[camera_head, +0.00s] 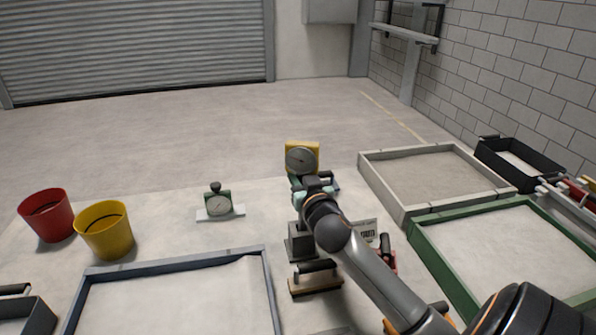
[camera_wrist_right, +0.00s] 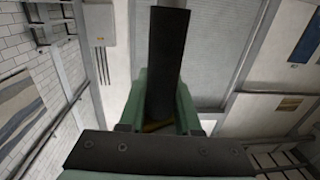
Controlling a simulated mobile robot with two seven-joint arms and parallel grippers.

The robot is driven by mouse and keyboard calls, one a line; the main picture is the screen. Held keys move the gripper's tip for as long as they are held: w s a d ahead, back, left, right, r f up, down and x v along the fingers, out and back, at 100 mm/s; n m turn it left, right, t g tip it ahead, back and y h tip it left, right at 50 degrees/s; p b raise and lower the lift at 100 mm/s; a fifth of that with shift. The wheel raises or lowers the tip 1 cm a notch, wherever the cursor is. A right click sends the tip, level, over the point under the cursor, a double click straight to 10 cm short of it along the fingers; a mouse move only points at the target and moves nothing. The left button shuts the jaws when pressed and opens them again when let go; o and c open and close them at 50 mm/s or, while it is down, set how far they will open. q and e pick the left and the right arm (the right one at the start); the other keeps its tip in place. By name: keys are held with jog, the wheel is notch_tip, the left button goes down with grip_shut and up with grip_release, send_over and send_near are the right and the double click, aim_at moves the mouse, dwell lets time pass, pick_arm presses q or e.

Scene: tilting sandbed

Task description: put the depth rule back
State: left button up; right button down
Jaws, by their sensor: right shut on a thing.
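My right gripper (camera_head: 308,184) reaches in from the lower right, near the middle of the head view. A yellow-framed dial (camera_head: 302,157) shows just above its fingers. In the right wrist view the green fingers (camera_wrist_right: 160,105) are shut on a long dark bar (camera_wrist_right: 167,60), with a bit of yellow at its near end. I take this for the depth rule, but cannot tell how bar and dial join. A grey block-like stand (camera_head: 300,245) is below the gripper, partly hidden by the arm; whether the held thing touches it is unclear. My left gripper is out of view.
A green dial instrument (camera_head: 219,203) stands left of the gripper. Red (camera_head: 47,214) and yellow (camera_head: 104,228) buckets are far left. A wooden-based tool (camera_head: 315,281) lies in front of the stand. Framed trays, including a green one (camera_head: 437,262), flank the middle.

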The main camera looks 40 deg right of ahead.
jog(key=c, duration=0.6)
grip_release()
jog(key=shift+f, duration=0.1)
jog(key=shift+r, duration=0.2)
jog(key=b+v, duration=0.1)
jog(key=v, duration=1.1)
